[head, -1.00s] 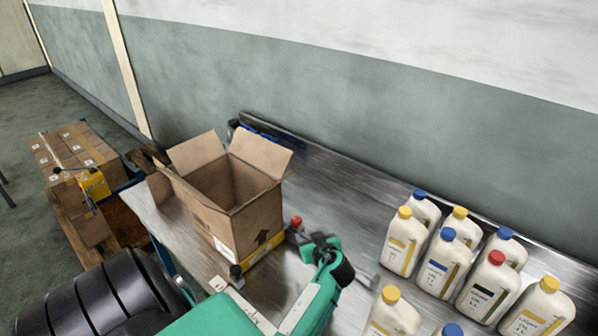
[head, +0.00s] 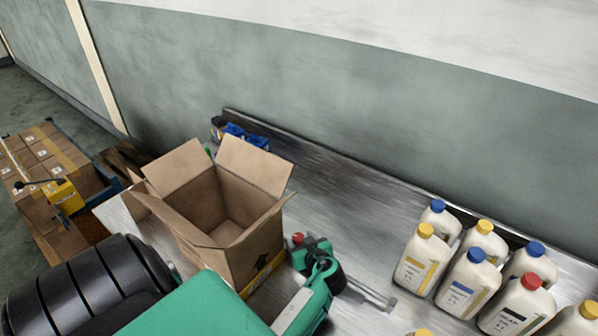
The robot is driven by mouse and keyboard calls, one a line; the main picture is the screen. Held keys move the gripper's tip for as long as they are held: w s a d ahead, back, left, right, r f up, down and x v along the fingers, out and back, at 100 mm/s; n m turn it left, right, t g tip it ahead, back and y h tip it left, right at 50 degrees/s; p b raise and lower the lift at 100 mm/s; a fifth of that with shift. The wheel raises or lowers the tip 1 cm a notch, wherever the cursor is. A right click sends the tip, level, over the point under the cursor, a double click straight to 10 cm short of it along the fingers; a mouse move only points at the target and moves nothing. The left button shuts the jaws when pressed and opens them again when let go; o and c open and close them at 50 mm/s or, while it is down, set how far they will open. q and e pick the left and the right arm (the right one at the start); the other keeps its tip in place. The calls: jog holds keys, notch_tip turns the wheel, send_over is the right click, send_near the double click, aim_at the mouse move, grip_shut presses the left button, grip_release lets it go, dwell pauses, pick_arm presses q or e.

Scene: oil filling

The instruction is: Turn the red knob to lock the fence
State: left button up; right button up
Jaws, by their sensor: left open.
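The red knob (head: 297,238) is small and sits just right of the open cardboard box (head: 225,215), low over the metal table. A yellow strip (head: 264,274) runs along the foot of the box, partly covered by my arm. My left arm comes in from the lower left as black and green links. My left gripper (head: 308,252) is at the arm's far end, right beside the red knob, and is open. Its fingers are small and dark here, and I cannot tell whether they touch the knob. My right gripper is not in view.
Several white bottles (head: 468,284) with coloured caps stand at the right. A thin metal bar (head: 370,294) lies right of my gripper. Stacked cartons (head: 40,165) stand at the left. Blue items (head: 245,134) are behind the box. The table's middle back is clear.

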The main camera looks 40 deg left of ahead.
pick_arm(q)
jog(key=shift+d, duration=0.1)
jog(key=c, duration=0.9)
jog(key=shift+s+m+t+h+b, duration=0.25)
jog(key=shift+m+t+h+b, duration=0.05)
jog(key=shift+m+t, duration=0.45)
jog(key=shift+c, duration=0.2)
jog(key=shift+a+m+t+h, duration=0.2)
jog(key=shift+m+t+h, duration=0.3)
jog(key=shift+m+t, duration=0.3)
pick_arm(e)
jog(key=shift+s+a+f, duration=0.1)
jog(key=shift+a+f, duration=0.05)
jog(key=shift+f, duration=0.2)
pick_arm(q)
jog(key=o, duration=0.9)
jog(key=shift+o, duration=0.2)
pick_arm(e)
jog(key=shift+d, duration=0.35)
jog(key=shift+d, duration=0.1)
